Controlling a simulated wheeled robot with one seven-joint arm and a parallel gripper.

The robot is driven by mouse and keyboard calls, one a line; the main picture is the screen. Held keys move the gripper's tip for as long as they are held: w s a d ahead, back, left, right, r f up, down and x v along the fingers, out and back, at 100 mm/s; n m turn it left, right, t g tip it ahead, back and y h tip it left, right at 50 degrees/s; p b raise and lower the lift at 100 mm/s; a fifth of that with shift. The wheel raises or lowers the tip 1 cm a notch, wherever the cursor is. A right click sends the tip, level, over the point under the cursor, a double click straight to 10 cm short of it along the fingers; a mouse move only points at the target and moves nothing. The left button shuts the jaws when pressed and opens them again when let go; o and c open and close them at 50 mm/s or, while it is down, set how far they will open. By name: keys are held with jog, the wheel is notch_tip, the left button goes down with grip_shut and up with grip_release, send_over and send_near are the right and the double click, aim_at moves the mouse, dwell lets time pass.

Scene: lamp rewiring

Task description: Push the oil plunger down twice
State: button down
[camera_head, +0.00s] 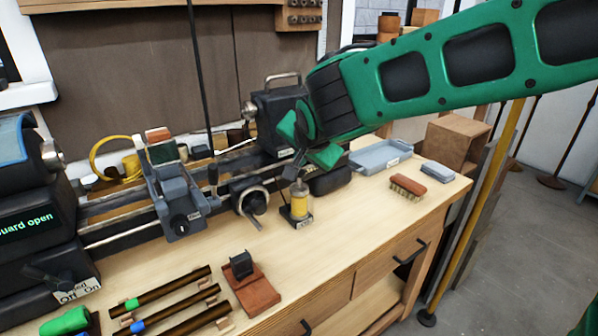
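The oiler (300,202) has a yellow body with a paler top and stands upright on a small black base with a label, on the bench top below the lathe. Its plunger is at the top, too small to make out clearly. My gripper (293,169) comes in from the upper right on the green arm and points downward. Its dark fingertips are just above the oiler's top, slightly to the left in the picture. I cannot tell whether they touch it or whether the fingers are open or shut. Nothing is seen held.
A lathe with a handwheel (254,201) stands close behind and left of the oiler. A blue-grey tray (381,158), a brush (407,187) and a grey block (438,171) lie to the right. Rods (170,293) and a reddish block (250,290) lie in front. Bench around the oiler's front is clear.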

aim_at(300, 174)
jog(key=shift+f, duration=1.3)
dwell(1.3)
jog(key=shift+r, duration=1.75)
jog(key=shift+r, duration=2.5)
